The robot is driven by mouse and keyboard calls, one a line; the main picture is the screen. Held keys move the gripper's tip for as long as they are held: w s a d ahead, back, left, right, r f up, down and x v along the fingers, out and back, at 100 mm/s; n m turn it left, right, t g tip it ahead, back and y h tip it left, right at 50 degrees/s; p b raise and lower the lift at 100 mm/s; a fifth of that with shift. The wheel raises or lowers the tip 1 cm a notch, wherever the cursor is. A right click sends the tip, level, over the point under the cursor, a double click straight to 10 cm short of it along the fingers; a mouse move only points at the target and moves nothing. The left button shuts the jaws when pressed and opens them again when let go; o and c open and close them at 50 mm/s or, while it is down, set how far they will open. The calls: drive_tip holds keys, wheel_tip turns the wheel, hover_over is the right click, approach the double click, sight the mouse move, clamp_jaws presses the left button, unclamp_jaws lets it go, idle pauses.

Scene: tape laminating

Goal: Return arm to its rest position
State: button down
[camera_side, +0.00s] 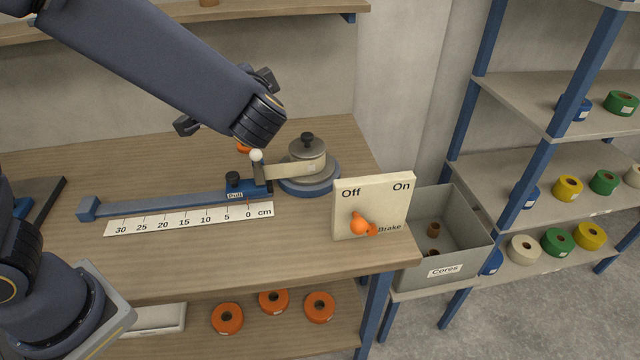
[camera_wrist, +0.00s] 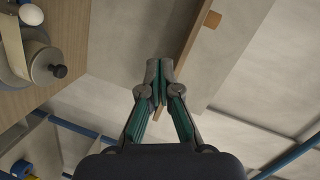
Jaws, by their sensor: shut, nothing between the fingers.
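My gripper shows clearly in the wrist view (camera_wrist: 158,72). Its two green-lined fingers meet at the tips with nothing between them. In the side view my arm hides most of it, above the back of the wooden workbench (camera_side: 290,240). It is apart from the tape dispenser (camera_side: 305,165), which has a grey disc, a dark knob and a tape strip reaching left to the white-knobbed post. The dispenser also shows at the left of the wrist view (camera_wrist: 42,65). The blue pull rail (camera_side: 150,203) lies behind the white centimetre scale (camera_side: 190,220).
A brake panel (camera_side: 390,195) with an orange knob (camera_side: 360,226) stands at the bench's right front. A grey cores bin (camera_side: 465,245) holds brown cores. Blue-framed shelves with coloured rolls stand right. A wooden wall shelf (camera_side: 270,10) runs above; orange rolls lie below the bench.

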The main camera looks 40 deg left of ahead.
drive_tip(key=s+a+r+n+g+h, duration=0.1)
drive_tip(key=s+a+n+g+h, duration=0.35)
drive_tip(key=s+a, duration=0.85)
drive_tip(key=s+d+f+n+g+h, duration=0.2)
drive_tip(key=s+d+h, duration=0.1)
drive_tip(key=s, duration=0.4)
drive_tip(key=d+f+m+t+h, duration=0.1)
drive_tip(key=d+m+t+h, duration=0.2)
drive_tip(key=d+h, duration=0.2)
drive_tip(key=d, duration=0.3)
drive_tip(key=shift+w+d+f, duration=0.15)
drive_tip(key=shift+d+f, duration=0.05)
drive_tip(key=shift+f, duration=0.2)
